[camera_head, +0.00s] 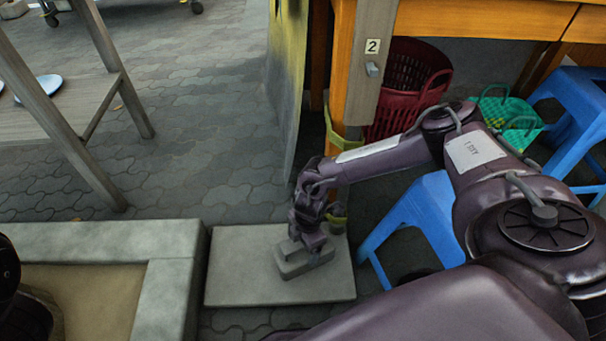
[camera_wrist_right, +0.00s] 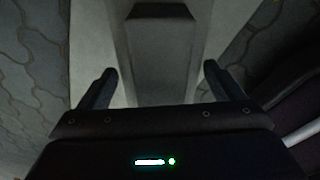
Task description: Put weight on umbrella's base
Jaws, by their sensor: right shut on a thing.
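The weight (camera_head: 305,262) is a grey block with rounded edges. The umbrella's base (camera_head: 235,275) is a flat, pale grey slab on the paving. My right gripper (camera_head: 311,250) points down over the slab and is shut on the weight. In the head view the weight appears on or just above the slab's right half; I cannot tell whether it touches. In the right wrist view the weight (camera_wrist_right: 165,65) lies between the two fingers of my right gripper (camera_wrist_right: 160,85). Dark parts show at the head view's left edge, but no left gripper can be made out.
A stone-edged bed (camera_head: 175,270) borders the slab on the left. A blue stool (camera_head: 420,215) stands to its right. A red basket (camera_head: 405,85) and an orange table (camera_head: 480,18) are behind my right arm. Open paving (camera_head: 215,150) lies beyond the slab.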

